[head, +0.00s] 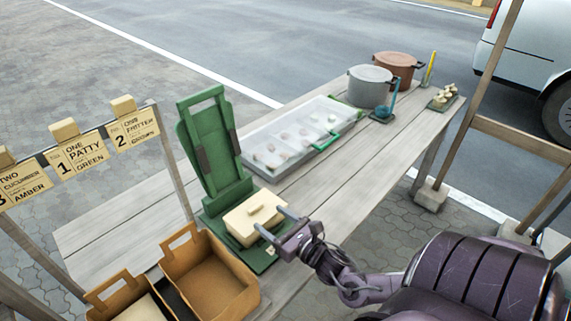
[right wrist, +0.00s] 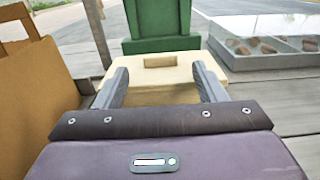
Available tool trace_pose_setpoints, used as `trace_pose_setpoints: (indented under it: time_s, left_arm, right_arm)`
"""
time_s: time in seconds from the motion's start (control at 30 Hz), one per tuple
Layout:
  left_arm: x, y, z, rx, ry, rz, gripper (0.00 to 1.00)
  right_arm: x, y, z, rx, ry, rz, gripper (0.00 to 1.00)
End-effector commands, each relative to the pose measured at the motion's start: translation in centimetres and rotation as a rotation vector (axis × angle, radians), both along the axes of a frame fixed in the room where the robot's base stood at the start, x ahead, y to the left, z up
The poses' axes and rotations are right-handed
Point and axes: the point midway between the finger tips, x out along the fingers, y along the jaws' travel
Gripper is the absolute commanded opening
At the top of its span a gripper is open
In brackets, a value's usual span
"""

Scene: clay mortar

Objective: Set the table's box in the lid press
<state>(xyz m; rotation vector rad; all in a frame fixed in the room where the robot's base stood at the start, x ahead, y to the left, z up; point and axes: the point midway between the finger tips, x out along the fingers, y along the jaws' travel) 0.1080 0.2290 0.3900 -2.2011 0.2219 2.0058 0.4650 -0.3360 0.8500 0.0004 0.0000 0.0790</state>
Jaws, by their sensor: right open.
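The cream box (head: 254,217), with a raised bar on its lid, sits on the base of the green lid press (head: 211,145). The press's tall back plate stands raised behind it. My right gripper (head: 280,222) is open at the box's near right side. In the right wrist view the box (right wrist: 160,78) shows between and just beyond the two open fingers (right wrist: 163,85), with the green press (right wrist: 163,25) behind it. Whether the fingers touch the box, I cannot tell. My left gripper is not in view.
Brown carriers (head: 207,272) stand at the table's near left, close to the press. A clear-lidded tray (head: 298,135) lies behind the press. A grey pot (head: 370,86) and a brown pot (head: 397,67) stand at the far end. Order signs (head: 82,155) hang at left. The plank table's right front is clear.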

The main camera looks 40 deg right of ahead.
Motion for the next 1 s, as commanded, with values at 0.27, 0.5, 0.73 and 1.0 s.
trace_pose_setpoints:
  time_s: [0.27, 0.5, 0.73, 1.0]
  left_arm:
    - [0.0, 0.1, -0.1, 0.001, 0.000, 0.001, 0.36]
    - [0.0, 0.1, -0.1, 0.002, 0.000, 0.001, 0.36]
    - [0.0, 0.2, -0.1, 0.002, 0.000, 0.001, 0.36]
    - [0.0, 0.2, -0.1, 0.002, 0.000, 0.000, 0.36]
  right_arm:
    - [-4.1, -0.3, 0.0, -0.001, 0.002, 0.000, 0.64]
    - [-4.7, -0.4, 0.0, 0.000, -0.001, 0.000, 0.64]
    - [-4.7, -0.4, 0.0, 0.000, -0.001, 0.000, 0.64]
    - [-4.7, -0.4, 0.0, 0.000, 0.000, 0.000, 0.64]
